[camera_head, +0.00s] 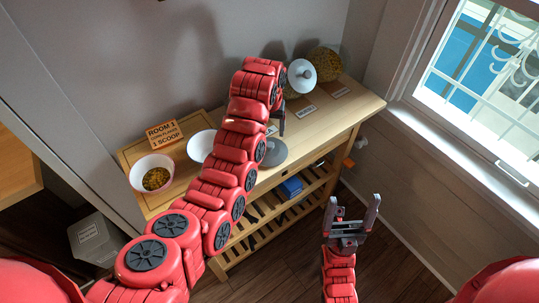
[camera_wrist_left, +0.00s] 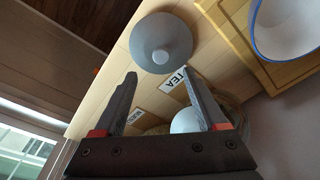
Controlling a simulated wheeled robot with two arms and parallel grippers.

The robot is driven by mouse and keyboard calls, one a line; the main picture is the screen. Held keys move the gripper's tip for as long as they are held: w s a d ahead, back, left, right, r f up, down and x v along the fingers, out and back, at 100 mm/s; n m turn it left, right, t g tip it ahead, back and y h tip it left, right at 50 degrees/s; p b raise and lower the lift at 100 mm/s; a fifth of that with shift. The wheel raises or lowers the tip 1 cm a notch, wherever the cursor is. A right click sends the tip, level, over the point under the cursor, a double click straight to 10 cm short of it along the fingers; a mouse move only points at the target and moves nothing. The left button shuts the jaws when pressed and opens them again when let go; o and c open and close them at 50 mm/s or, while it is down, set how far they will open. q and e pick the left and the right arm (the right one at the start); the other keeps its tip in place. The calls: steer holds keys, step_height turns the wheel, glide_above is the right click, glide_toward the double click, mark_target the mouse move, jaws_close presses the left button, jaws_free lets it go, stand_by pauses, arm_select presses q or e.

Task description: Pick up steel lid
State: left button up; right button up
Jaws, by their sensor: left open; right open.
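The steel lid (camera_head: 268,155) is a grey round disc lying on the wooden table, partly hidden by my left arm in the head view. In the left wrist view the steel lid (camera_wrist_left: 152,42) shows whole, with a round knob near its middle. My left gripper (camera_head: 281,122) is over the table, with its fingers partly hidden by the arm in the head view. In the left wrist view the left gripper (camera_wrist_left: 158,74) is open and empty, with the lid beyond its fingertips. My right gripper (camera_head: 353,206) is open and empty, to the right of the table.
A white-topped canister (camera_head: 301,76) and a jar of yellow flakes (camera_head: 326,64) stand at the table's far end. A tray (camera_head: 152,203) at the near end carries a bowl of flakes (camera_head: 152,174). A white bowl (camera_head: 199,147) is beside it. A "TEA" label (camera_wrist_left: 174,82) lies near the lid.

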mark_target(270, 144)
arm_select(q)
steer(key=shift+f, duration=0.85)
steer(key=shift+w+f+b, duration=0.1)
steer(key=shift+f+b, duration=0.25)
steer(key=shift+w+f, duration=0.15)
step_height(270, 144, down, 4)
steer(key=p, duration=0.3)
steer(key=shift+w+a, duration=0.1)
steer(key=shift+f+p, duration=0.2)
steer(key=shift+p, duration=0.2)
steer(key=shift+w+f, duration=0.25)
steer(key=shift+f, duration=0.15)
jaws_close()
